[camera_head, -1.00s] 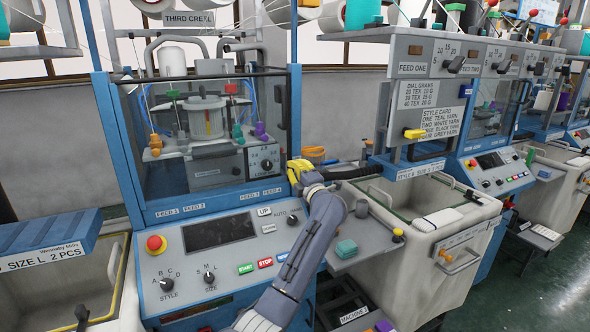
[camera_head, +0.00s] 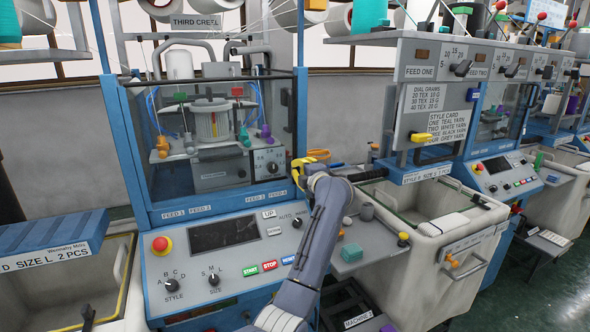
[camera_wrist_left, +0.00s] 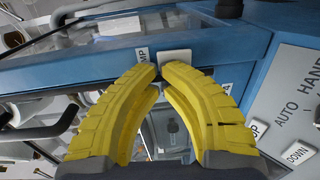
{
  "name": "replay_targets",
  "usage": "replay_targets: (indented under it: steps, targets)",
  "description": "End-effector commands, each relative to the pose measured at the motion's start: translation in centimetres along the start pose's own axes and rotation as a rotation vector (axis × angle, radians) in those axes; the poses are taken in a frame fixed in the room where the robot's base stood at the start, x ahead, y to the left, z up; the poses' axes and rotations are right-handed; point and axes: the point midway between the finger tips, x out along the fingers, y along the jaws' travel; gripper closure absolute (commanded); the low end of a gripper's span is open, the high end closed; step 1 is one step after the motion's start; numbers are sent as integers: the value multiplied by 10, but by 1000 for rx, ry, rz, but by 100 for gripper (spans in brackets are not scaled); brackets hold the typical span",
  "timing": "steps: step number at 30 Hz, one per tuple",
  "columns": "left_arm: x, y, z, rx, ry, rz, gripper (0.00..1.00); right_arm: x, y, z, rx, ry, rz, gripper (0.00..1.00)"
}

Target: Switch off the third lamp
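The machine under the "THIRD CREEL" sign (camera_head: 196,22) stands at centre left in the head view. In the left wrist view a small white switch (camera_wrist_left: 176,57) sits on its blue frame, beside a label partly hidden so that only "MP" reads. My left gripper (camera_head: 299,168) has yellow fingers and is at the right post of this machine, partly hidden by my wrist. In the left wrist view its fingers (camera_wrist_left: 164,67) come together at the tips, empty, just below the switch; contact cannot be told. No lamp can be clearly made out. My right gripper is not in view.
A red stop button (camera_head: 160,244), dials and green, red and blue buttons are on the grey panel (camera_head: 200,269) below. A glass-fronted cabinet (camera_head: 215,130) stands above it.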

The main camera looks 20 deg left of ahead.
Motion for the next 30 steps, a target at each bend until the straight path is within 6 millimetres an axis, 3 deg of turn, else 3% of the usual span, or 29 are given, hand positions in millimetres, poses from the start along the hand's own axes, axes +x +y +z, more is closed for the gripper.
replay_targets:
  steps: [2, 7, 21, 30]
  targets:
    - [1, 0, -3, 0, 5, 1, 100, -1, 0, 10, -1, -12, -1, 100]
    - [-12, -1, -1, -2, 2, 0, 100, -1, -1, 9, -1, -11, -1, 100]
    - [-91, -1, 0, -2, 0, -1, 100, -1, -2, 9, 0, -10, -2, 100]
    - [-117, 0, 0, -1, 0, 0, 100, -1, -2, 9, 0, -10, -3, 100]
